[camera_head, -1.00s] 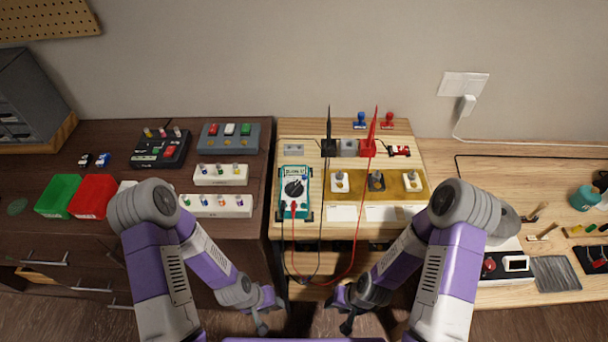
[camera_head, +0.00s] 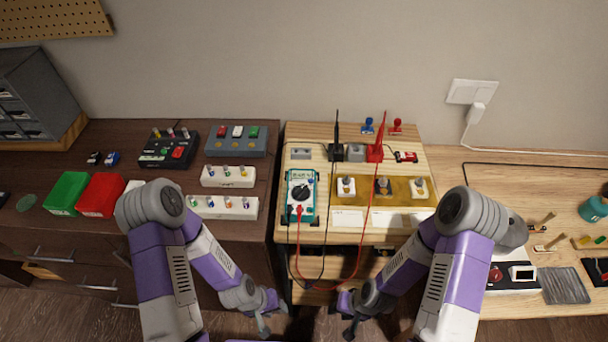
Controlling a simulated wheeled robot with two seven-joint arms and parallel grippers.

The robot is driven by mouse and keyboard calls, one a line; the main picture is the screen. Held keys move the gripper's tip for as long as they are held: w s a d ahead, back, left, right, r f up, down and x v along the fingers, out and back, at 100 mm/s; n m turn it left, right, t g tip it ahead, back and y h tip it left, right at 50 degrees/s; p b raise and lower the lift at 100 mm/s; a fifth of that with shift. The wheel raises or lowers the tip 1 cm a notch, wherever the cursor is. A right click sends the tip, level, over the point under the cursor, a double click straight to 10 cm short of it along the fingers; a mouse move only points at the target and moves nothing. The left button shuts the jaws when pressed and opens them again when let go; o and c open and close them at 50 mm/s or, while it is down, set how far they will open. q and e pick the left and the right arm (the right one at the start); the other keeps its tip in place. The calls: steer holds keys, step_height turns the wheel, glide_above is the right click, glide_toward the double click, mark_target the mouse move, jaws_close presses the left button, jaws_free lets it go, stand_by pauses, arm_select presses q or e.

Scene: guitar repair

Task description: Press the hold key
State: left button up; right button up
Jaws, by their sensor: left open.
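A teal multimeter (camera_head: 302,197) with a white face and a black dial lies on the light wooden bench, left of centre. A small key shows near its top right, but its label is too small to read. A black lead and a red lead run from its lower end. My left gripper (camera_head: 273,314) is open and empty, below and slightly left of the multimeter, in front of the bench edge. My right gripper (camera_head: 347,314) looks open and empty, below and right of it. Both are apart from the multimeter.
The black probe (camera_head: 336,140) and red probe (camera_head: 377,140) stand upright behind the multimeter, their wires looping over the bench front. A gold panel (camera_head: 364,190) with three switches is right of it. White knob strips (camera_head: 223,208) and green and red bins (camera_head: 100,196) are left.

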stand_by(0.3)
jaws_close()
stand_by(1.6)
